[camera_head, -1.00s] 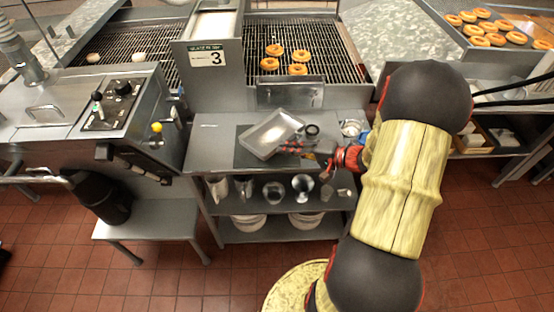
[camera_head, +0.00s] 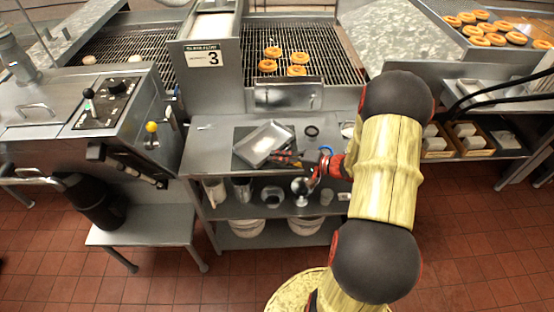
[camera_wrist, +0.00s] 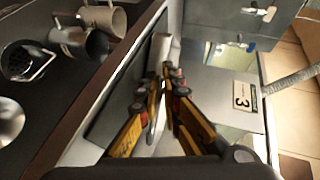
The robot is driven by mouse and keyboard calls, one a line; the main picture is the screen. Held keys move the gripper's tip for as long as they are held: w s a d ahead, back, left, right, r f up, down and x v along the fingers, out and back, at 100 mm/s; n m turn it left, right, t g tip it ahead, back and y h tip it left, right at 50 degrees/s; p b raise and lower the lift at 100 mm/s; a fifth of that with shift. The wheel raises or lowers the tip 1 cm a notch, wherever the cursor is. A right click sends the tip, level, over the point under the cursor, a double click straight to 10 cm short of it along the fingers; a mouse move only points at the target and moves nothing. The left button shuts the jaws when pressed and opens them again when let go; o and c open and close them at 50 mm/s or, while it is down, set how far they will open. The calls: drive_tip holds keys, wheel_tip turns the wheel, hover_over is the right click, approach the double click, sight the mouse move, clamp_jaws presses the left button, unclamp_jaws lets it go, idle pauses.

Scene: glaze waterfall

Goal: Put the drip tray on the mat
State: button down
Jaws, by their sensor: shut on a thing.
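The drip tray (camera_head: 264,142) is a shallow silver metal pan, turned at an angle over the dark grey mat (camera_head: 238,158) on the steel shelf. My gripper (camera_head: 293,158) is shut on the tray's near right side. The tray covers much of the mat; whether it touches the mat or hangs just above cannot be told. In the wrist view, my gripper's yellow fingers (camera_wrist: 165,85) close on the tray's thin edge (camera_wrist: 164,50), and the tray is seen nearly edge-on.
A dark ring (camera_head: 311,131) lies on the shelf right of the tray. Metal pitchers (camera_head: 242,190) stand on the shelf below. The fryer front with a steel box (camera_head: 288,96) rises behind.

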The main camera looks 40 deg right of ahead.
drive_tip(key=c, duration=2)
unclamp_jaws()
